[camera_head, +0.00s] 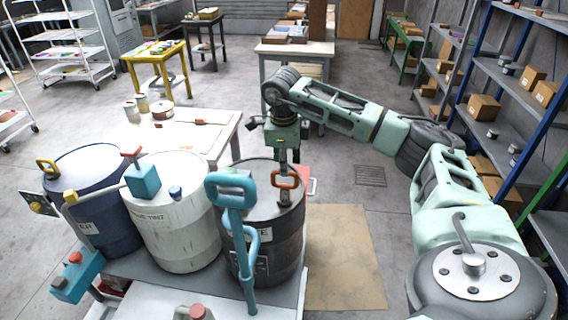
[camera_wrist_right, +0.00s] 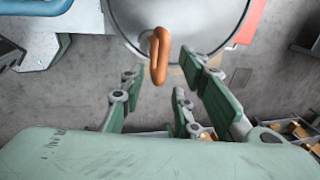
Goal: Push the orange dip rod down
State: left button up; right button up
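The orange dip rod shows as an orange loop handle (camera_head: 285,179) on top of the dark grey drum (camera_head: 270,235), towards the right of its lid. Its lower part is hidden inside the drum. In the right wrist view the orange handle (camera_wrist_right: 159,57) stands near the lid's edge, just beyond my fingers. My right gripper (camera_head: 283,158) is above and behind the handle, pointing down. In the wrist view its green fingers (camera_wrist_right: 160,78) are spread, with nothing held between them. I cannot tell whether any finger touches the handle. My left gripper is not in view.
A teal pump handle (camera_head: 232,190) stands in front of the dark drum. A white drum (camera_head: 172,220) and a blue drum (camera_head: 95,200) stand to its left. A table (camera_head: 215,138) with cans is behind. Shelving (camera_head: 490,110) lines the right.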

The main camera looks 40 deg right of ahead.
jog(key=f, duration=0.2)
jog(key=shift+w+d+f, duration=0.15)
jog(key=shift+w+f, duration=0.2)
jog(key=shift+w, duration=0.05)
jog(key=c, duration=0.3)
grip_shut()
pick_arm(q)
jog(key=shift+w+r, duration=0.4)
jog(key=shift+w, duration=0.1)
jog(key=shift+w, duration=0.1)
pick_arm(e)
jog(key=shift+f, duration=0.1)
